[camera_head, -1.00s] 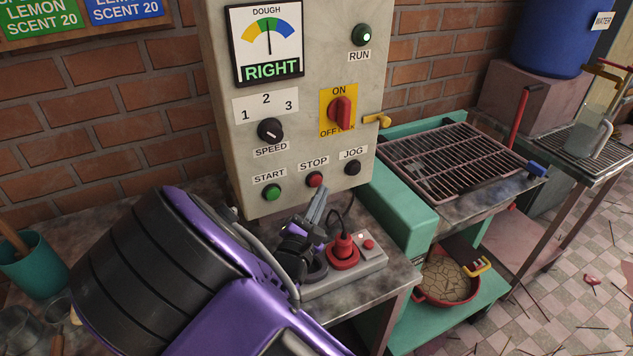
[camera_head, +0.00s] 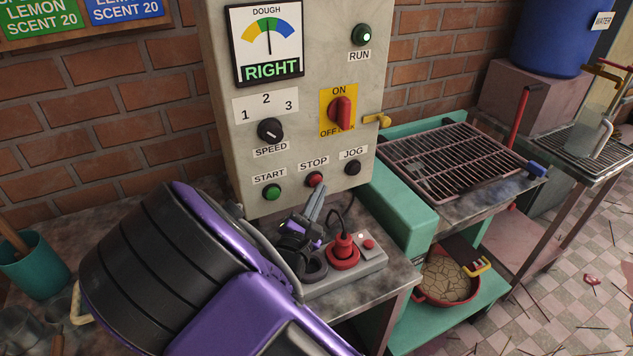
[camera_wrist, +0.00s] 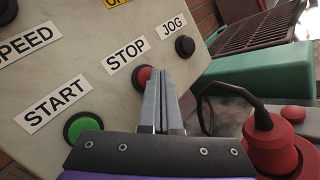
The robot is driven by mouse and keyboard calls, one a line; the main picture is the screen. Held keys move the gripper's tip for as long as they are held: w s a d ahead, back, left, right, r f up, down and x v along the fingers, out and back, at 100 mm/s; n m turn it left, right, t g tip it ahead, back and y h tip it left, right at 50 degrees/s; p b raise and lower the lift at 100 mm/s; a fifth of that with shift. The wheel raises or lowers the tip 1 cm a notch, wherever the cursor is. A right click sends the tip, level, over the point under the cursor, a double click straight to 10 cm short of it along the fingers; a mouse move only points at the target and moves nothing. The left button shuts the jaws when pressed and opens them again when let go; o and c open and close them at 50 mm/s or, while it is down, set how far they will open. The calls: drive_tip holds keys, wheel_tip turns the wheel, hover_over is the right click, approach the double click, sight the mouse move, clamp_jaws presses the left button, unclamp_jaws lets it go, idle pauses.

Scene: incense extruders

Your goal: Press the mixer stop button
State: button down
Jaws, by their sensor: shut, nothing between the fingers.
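The red stop button (camera_head: 315,179) sits under the STOP label on the grey control panel (camera_head: 225,110), between the green start button (camera_head: 272,192) and the black jog button (camera_head: 352,168). My gripper (camera_head: 318,190) is shut and empty, with its fingers pointing up at the stop button. In the wrist view the stop button (camera_wrist: 143,77) shows just beyond the fingertips (camera_wrist: 159,82), which partly cover it. I cannot tell whether the tips touch it.
A red plug (camera_head: 343,250) with a black cord stands in a power strip (camera_head: 372,263) beside my gripper. A teal machine (camera_head: 405,205) stands to the right.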

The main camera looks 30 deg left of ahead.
drive_tip(key=shift+w+a, duration=0.3)
drive_tip(key=shift+a, duration=0.05)
idle(0.7)
drive_tip(key=shift+s+d, duration=0.55)
drive_tip(key=shift+d, duration=0.15)
drive_tip(key=shift+s+d+p, duration=0.3)
drive_tip(key=shift+s+d, duration=0.5)
drive_tip(key=shift+d, duration=0.2)
drive_tip(key=shift+s+d+p, duration=0.25)
drive_tip(key=shift+s+d, duration=0.55)
drive_tip(key=shift+d, duration=0.15)
